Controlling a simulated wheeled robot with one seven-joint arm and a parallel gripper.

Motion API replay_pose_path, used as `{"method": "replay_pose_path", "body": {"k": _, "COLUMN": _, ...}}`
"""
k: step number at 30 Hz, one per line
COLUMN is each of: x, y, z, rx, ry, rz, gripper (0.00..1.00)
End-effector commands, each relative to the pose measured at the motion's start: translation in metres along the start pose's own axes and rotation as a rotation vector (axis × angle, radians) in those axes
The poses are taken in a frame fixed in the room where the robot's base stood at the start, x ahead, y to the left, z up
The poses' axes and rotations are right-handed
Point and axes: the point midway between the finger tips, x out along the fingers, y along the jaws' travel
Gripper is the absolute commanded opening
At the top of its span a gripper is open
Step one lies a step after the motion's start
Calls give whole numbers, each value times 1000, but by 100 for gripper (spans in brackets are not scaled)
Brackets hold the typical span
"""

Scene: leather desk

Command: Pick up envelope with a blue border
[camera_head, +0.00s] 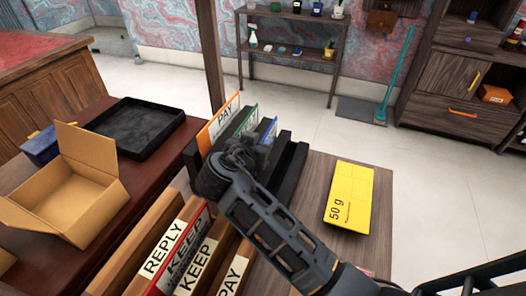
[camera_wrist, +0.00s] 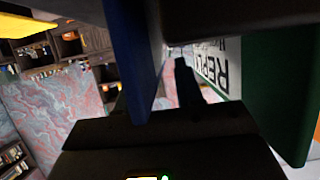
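The envelope with a blue border (camera_head: 270,131) stands upright in a black slotted rack (camera_head: 290,165); its lower part is hidden by my arm. In the wrist view a blue panel (camera_wrist: 130,55) fills the left centre, very close to the camera. A green-bordered envelope (camera_head: 247,119) stands beside it; in the wrist view it shows upside-down REPLY lettering (camera_wrist: 262,70). An orange-bordered PAY envelope (camera_head: 222,120) stands at the rack's left. My gripper (camera_head: 240,153) is down at the envelopes' near side.
A wooden holder with REPLY, KEEP and PAY labels (camera_head: 165,250) stands in front. An open cardboard box (camera_head: 75,190) and black tray (camera_head: 135,125) are at left. A yellow 50 g packet (camera_head: 350,195) lies right. Bare wood surrounds the packet.

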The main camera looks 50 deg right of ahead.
Motion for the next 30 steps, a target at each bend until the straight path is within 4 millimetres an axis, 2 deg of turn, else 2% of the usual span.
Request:
{"method": "replay_pose_path", "body": {"k": 8, "x": 2, "y": 0, "z": 0, "rx": 1, "ry": 0, "rz": 0, "gripper": 34}}
{"method": "replay_pose_path", "body": {"k": 19, "x": 2, "y": 0, "z": 0, "rx": 0, "ry": 0, "rz": 0, "gripper": 0}}
{"method": "replay_pose_path", "body": {"k": 30, "x": 2, "y": 0, "z": 0, "rx": 0, "ry": 0, "rz": 0, "gripper": 0}}
